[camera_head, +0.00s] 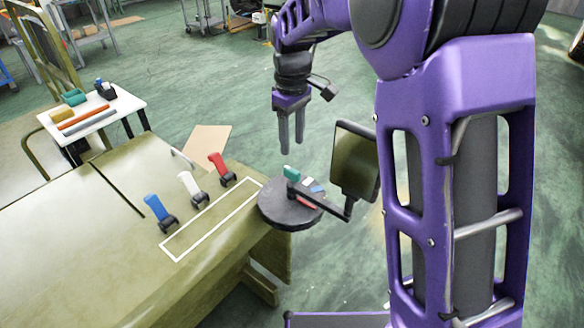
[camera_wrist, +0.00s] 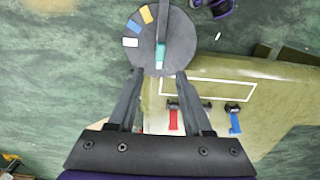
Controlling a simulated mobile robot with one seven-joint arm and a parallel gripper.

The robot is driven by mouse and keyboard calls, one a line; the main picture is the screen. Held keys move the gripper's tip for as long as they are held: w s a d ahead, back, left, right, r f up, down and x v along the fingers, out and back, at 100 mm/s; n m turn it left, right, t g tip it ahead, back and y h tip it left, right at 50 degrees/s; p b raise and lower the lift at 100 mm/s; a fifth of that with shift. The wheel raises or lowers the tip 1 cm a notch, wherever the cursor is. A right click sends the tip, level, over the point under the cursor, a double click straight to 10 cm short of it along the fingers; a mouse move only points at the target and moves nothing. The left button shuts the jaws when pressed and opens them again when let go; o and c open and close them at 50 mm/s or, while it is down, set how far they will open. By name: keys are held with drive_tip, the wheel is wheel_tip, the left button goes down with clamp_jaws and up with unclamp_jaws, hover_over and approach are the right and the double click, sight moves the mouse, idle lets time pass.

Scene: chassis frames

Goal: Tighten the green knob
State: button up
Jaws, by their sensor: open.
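The green knob (camera_head: 291,173) stands up from the dark round disc (camera_head: 275,212) at the right edge of the olive chassis. In the wrist view the green knob (camera_wrist: 160,54) sits near the lower rim of the disc (camera_wrist: 140,52), in line with the gap between my fingers. A dark bar on the disc runs up from the knob in that view. My gripper (camera_head: 291,146) points down above the knob, apart from it. Its two fingers are open and empty, and they also show in the wrist view (camera_wrist: 160,75).
Blue (camera_head: 156,208), white (camera_head: 188,183) and red (camera_head: 217,167) levers stand on the chassis beside a white outlined rectangle (camera_head: 162,250). Coloured patches mark the disc. A dark panel (camera_head: 356,160) stands right of the disc. A white side table (camera_head: 90,122) holds several items.

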sight(292, 170)
wheel_tip(292, 170, down, 9)
drive_tip(key=shift+r+b, duration=0.15)
drive_tip(key=shift+b, duration=0.4)
clamp_jaws()
